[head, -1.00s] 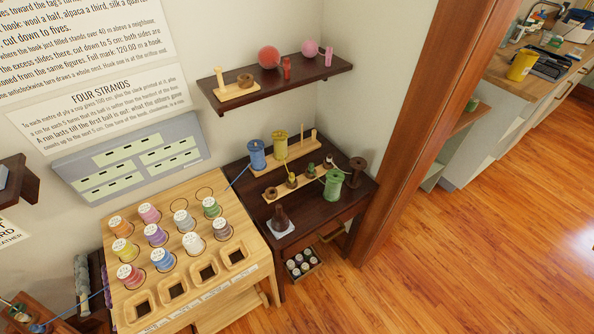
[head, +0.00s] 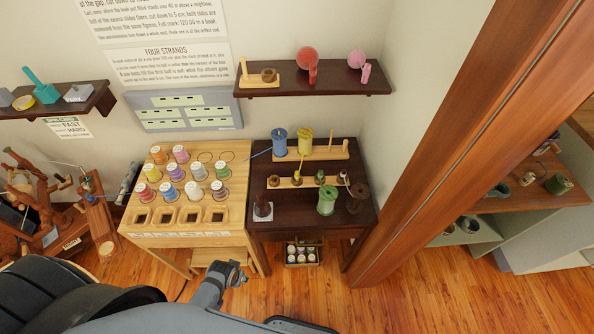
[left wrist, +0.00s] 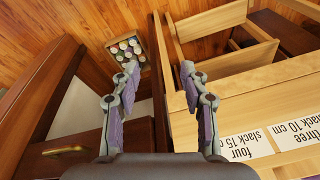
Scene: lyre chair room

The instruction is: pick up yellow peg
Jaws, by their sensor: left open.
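A yellow peg-like piece with a round white top (head: 152,172) stands at the left of the middle row on the light wooden stand (head: 240,190). Pieces of other colours stand around it. A larger yellow spool (head: 305,141) stands upright on the dark table to the right; I cannot tell for sure which piece is the named peg. My left gripper (head: 238,276) is low in front of the light stand, well apart from both. The left wrist view shows this gripper (left wrist: 164,80) open and empty, facing the floor, with no yellow piece visible. My right gripper is not in view.
The dark table (head: 290,220) holds several spools. A small box of white-topped pieces (head: 302,254) sits low beneath it and also shows in the left wrist view (left wrist: 128,50). A dark shelf (head: 340,82) hangs above.

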